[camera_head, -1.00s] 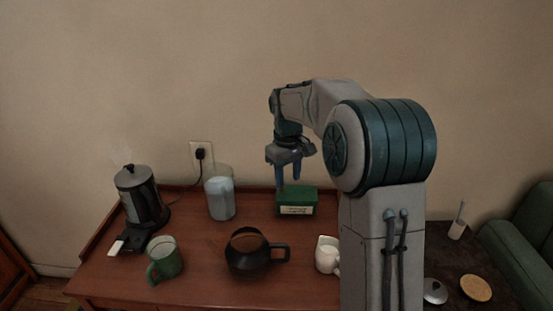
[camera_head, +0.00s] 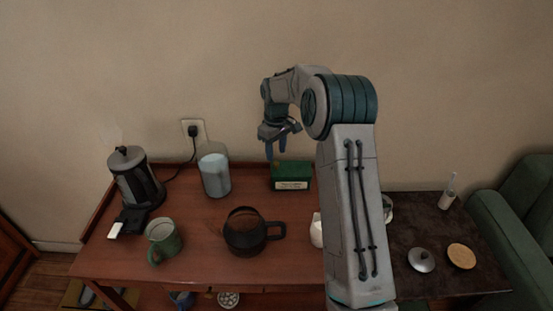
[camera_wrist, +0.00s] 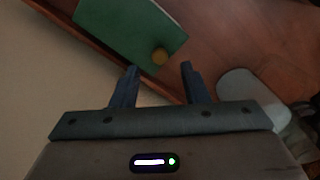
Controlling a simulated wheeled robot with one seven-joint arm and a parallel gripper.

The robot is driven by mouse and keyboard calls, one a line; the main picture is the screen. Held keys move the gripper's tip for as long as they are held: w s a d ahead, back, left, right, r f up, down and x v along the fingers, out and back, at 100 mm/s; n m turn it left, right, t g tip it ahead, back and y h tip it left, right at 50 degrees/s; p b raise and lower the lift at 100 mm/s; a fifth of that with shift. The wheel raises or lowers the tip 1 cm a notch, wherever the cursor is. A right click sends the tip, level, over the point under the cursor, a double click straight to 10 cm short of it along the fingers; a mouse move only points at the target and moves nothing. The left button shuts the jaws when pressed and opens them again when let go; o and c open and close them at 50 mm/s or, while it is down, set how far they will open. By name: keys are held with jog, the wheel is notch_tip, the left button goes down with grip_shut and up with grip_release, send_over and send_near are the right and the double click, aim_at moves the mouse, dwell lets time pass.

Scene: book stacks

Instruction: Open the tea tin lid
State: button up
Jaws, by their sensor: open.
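The green tea tin (camera_head: 291,182) stands near the back edge of the wooden table, with a pale label on its front. Its lid looks shut. My gripper (camera_head: 276,154) is open and empty, pointing down above the tin's back left.
A pale canister (camera_head: 214,176) stands left of the tin, and a kettle (camera_head: 136,180) is at the far left. A green mug (camera_head: 163,240), a dark coffee pot (camera_head: 245,233) and a partly hidden white jug (camera_head: 316,230) stand in front. The wall (camera_head: 240,90) is close behind.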

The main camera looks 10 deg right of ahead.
aim_at(276, 163)
jog(key=shift+f, duration=2.05)
grip_shut()
jog(key=shift+r, duration=0.15)
